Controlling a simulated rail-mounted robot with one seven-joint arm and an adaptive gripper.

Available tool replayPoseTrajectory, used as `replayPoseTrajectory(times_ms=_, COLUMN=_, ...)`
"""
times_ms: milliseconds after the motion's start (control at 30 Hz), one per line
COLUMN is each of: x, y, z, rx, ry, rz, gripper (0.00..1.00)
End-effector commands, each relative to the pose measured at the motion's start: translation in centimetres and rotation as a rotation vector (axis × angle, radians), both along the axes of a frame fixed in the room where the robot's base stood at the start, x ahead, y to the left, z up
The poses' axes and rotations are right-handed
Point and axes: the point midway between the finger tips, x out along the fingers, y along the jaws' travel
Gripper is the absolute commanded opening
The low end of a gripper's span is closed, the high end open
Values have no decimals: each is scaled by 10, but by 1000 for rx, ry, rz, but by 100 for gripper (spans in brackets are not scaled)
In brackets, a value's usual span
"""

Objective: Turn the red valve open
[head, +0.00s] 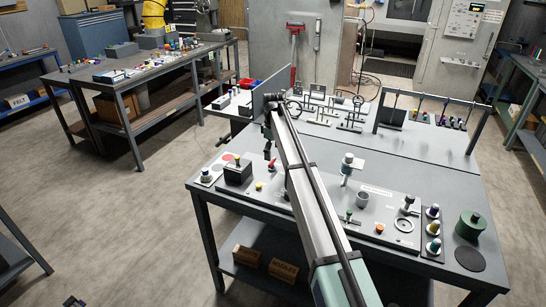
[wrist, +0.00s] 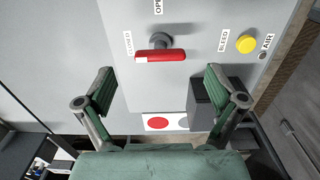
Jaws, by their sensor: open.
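The red valve handle (wrist: 165,56) sits below a grey round stem on a light grey panel (wrist: 205,25) in the wrist view. It lies crosswise, with its white end to the left, near the CLOSED label (wrist: 128,42). A partly cut-off OPEN label (wrist: 158,6) is above the stem. My gripper (wrist: 159,78) is open and empty, its green-padded fingers to either side of and below the handle, apart from it. In the head view a small red part (head: 272,164), seemingly the handle, shows just below my gripper (head: 268,148).
A yellow BLEED button (wrist: 245,44) and an AIR label (wrist: 268,41) are right of the handle. A dark box (wrist: 207,101) and a card with a red disc (wrist: 158,123) lie close by the right finger. The workbench (head: 330,250) holds several other fixtures.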

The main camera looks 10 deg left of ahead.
Motion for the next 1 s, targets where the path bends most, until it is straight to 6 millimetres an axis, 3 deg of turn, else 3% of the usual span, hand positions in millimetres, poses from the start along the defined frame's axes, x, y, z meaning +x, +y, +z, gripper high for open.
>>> replayPoseTrajectory(times_ms=300, x=0, y=0, z=-35, rx=0, ry=1, rz=0, gripper=94)
replayPoseTrajectory(times_ms=667, x=0, y=0, z=-40, rx=0, ry=-1, rz=0, gripper=94)
replayPoseTrajectory(times_ms=833, x=0, y=0, z=-40, rx=0, ry=0, rz=0, gripper=37)
replayPoseTrajectory(times_ms=1000, x=0, y=0, z=-40, rx=0, ry=0, rz=-1, gripper=34)
